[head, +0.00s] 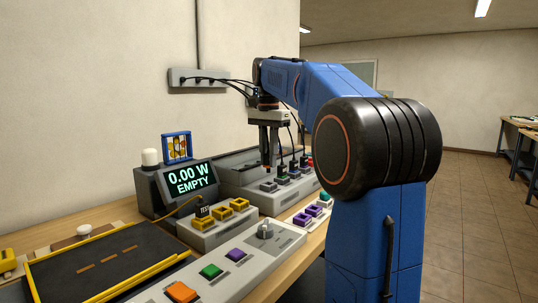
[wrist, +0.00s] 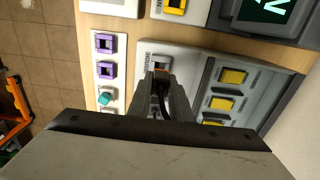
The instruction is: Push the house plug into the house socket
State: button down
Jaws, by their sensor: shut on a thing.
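My gripper (head: 269,167) points straight down above the long grey panel in the head view. In the wrist view its fingers (wrist: 162,80) are shut on a dark plug with a black cable (wrist: 164,103), taken as the house plug; the fingers hide most of it. A grey socket with printed letters beside it, apparently the house socket (wrist: 160,61), lies just ahead of the fingertips in the wrist view. In the head view a grey socket (head: 268,186) sits below the fingertips. The plug looks apart from it, but the exact gap cannot be told.
Yellow sockets (wrist: 232,76) lie right in the wrist view, purple sockets (wrist: 105,43) left. The display (head: 187,179) reads 0.00 W EMPTY. Cables hang from the wall strip (head: 198,77).

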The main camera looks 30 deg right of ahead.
aim_at(269, 169)
jog(key=shift+f, duration=2.15)
jog(key=shift+f, duration=0.6)
jog(key=c, duration=1.9)
grip_release()
jog(key=shift+r, duration=0.1)
jog(key=shift+r, duration=5.45)
